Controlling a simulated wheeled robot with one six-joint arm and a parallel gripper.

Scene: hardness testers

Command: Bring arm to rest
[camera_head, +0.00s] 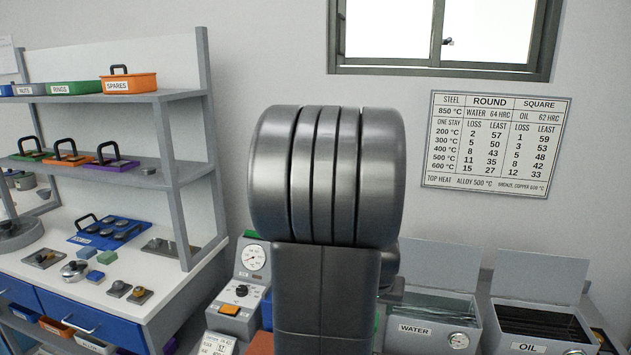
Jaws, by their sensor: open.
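My own arm fills the middle of the head camera view, as a large dark grey ribbed joint (327,178) on top of a dark upright link (325,295). My gripper is not in view, so I cannot see its fingers or anything near them. The arm hides the middle of the scene behind it, including part of the machine with the dial.
A shelf unit (172,130) with bins and a workbench (150,310) stand at left. A grey machine with a dial (252,262) stands behind my arm. Baths marked WATER (412,331) and OIL (522,346) stand at right. A chart (494,147) and window hang above.

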